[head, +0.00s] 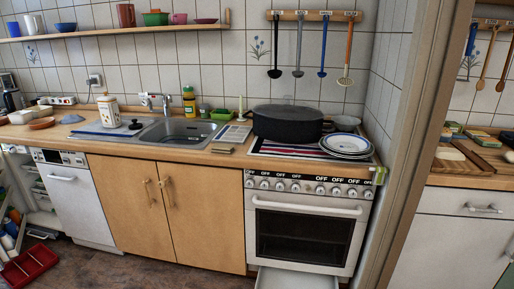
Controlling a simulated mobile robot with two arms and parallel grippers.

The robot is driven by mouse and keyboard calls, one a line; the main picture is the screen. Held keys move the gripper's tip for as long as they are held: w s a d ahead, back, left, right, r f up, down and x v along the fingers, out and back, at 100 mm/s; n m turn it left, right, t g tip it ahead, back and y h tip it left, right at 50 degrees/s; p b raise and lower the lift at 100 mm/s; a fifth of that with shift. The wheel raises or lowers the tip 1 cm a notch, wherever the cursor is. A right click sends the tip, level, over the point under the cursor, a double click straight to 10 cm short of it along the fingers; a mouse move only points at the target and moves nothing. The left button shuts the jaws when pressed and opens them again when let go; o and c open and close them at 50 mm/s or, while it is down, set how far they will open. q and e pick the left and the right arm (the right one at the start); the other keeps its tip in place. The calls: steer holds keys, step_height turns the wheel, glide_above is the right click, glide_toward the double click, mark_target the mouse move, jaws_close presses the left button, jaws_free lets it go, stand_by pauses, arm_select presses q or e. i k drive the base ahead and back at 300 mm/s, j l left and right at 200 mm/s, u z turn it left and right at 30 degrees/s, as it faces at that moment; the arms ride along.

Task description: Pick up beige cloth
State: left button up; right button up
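A small flat beige-brown item (222,148) lies at the front edge of the wooden counter, just right of the sink. A larger flat greyish-beige piece (233,133) lies behind it, between the sink and the stove. Both are small in the head view, and I cannot tell which of them, if either, is the beige cloth. Neither of my grippers is in view.
The stove (308,222) carries a large dark pot (287,123) and stacked plates (346,144). A drawer (297,278) below it stands open. The sink (182,131) is left of the flat pieces. A red tray (29,267) is low at the left. A wall edge divides off another counter at right.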

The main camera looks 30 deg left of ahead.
mark_target(221, 149)
steer(key=j+z, duration=0.45)
steer(key=j, duration=0.25)
steer(key=j+z, duration=0.45)
steer(key=j, duration=0.3)
